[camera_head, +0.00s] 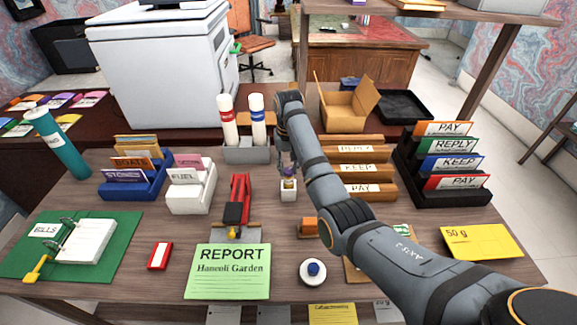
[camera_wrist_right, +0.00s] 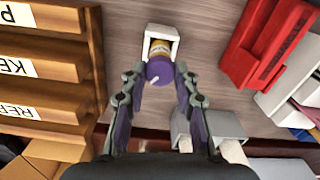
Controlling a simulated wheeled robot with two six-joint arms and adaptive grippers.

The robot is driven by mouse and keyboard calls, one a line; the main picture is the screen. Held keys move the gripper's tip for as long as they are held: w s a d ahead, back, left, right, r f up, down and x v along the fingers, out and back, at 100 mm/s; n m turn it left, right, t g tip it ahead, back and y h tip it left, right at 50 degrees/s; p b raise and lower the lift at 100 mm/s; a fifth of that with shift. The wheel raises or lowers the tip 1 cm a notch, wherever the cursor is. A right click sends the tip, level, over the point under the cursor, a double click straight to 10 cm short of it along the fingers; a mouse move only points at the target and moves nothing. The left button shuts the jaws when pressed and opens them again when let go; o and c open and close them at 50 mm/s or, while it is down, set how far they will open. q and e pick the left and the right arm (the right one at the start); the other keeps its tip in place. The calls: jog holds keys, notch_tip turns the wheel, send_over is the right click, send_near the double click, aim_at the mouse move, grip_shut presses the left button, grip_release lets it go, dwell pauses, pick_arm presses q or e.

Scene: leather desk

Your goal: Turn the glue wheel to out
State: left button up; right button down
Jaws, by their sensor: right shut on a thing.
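The glue wheel (camera_wrist_right: 158,73) is a purple knob with a small white mark near its lower edge. It sits on the end of a yellow-labelled glue stick (camera_wrist_right: 159,48), which stands in a small white holder (camera_wrist_right: 162,34); this holder also shows in the head view (camera_head: 289,196). My right gripper (camera_wrist_right: 160,76) is shut on the glue wheel, one fingertip on each side. In the head view the right gripper (camera_head: 289,174) comes down over the holder, and the wheel is mostly hidden there. My left gripper is not in view.
A red stapler-like tool (camera_head: 237,200) stands left of the holder. A grey caddy (camera_head: 246,152) with two white bottles is behind it. Wooden labelled trays (camera_head: 362,171) are to the right. A green report sheet (camera_head: 228,272) and a blue-topped round stamp (camera_head: 313,271) lie in front.

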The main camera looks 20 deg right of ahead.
aim_at(289, 170)
jog(key=shift+r+n+p, duration=0.2)
jog(key=shift+n+p, duration=0.8)
jog(key=shift+p, duration=0.95)
jog(key=shift+r+n+p, duration=0.15)
jog(key=shift+n+p, duration=0.85)
jog(key=shift+p, duration=0.95)
jog(key=shift+f+n+p, duration=0.25)
jog(key=shift+n+p, duration=0.95)
jog(key=c, duration=1)
grip_release()
notch_tip(289, 170, up, 12)
jog(key=shift+f, duration=0.1)
